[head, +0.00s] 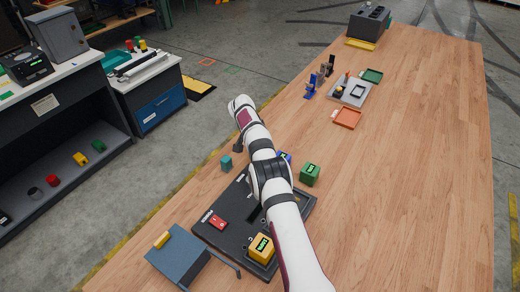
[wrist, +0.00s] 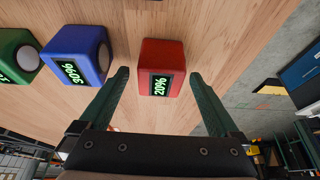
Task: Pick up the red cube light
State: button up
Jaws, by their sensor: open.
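The red cube light (wrist: 165,54) is in the wrist view, at upper middle, on the wooden table. Its dark front display reads 20% in green. My gripper (wrist: 160,75) is open, with one green finger on each side. The cube appears in the gap between the fingertips, with visible space on both sides, and nothing is held. In the head view my arm covers the place beside the blue cube, and the red cube is not visible there. The gripper's fingers cannot be made out clearly in that view.
A blue cube light (wrist: 76,53) stands beside the red one, with a green cube light (head: 310,174) beyond it. A yellow cube light (head: 261,248) sits on a black panel (head: 238,206) with a red switch (head: 218,222). The table's right side is clear.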

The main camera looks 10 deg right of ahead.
grip_shut()
dwell(0.5)
jog(key=shift+r, duration=0.15)
